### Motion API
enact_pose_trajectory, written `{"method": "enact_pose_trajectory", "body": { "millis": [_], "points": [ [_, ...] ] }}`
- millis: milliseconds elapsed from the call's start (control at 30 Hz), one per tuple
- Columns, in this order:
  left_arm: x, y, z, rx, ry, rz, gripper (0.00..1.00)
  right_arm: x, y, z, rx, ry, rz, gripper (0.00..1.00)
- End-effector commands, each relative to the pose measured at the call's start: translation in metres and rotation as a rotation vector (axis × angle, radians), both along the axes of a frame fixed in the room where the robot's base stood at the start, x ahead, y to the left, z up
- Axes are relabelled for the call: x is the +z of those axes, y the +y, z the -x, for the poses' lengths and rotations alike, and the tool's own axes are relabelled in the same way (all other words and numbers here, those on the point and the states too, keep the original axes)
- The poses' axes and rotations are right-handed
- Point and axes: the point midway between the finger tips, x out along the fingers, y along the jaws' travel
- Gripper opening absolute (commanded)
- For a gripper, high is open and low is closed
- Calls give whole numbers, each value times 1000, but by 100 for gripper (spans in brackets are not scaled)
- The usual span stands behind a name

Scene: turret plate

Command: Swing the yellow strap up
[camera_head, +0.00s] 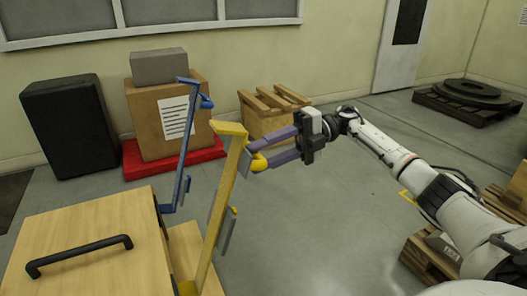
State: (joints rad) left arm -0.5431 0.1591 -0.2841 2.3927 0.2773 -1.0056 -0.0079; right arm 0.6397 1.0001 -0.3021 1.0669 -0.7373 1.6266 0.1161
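The yellow strap (222,200) is a long bar that stands steeply, leaning a little right, beside the wooden cabinet. The fingers partly hide the end piece. A blue strap (182,150) stands upright to the left of the yellow one. The yellow strap's lower end runs to the bottom edge of the view. My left gripper is not in view.
The wooden cabinet (85,220) with a black handle (80,256) fills the lower left. Behind it are a cardboard box (150,110) on a red base, a black case (70,125) and a wooden crate (262,122). Open grey floor lies at centre.

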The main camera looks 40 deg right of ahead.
Motion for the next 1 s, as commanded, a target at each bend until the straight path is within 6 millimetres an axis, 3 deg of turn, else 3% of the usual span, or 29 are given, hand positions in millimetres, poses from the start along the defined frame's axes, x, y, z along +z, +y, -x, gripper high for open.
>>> {"method": "enact_pose_trajectory", "body": {
  "millis": [267,700,1000],
  "points": [
    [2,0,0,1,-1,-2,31,5,-9,1,-6,-4,-1,36],
    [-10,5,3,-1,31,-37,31,15,-79,17,-5,-4,-2,36],
    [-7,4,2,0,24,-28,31,16,-98,23,-2,-2,0,36]
  ]
}}
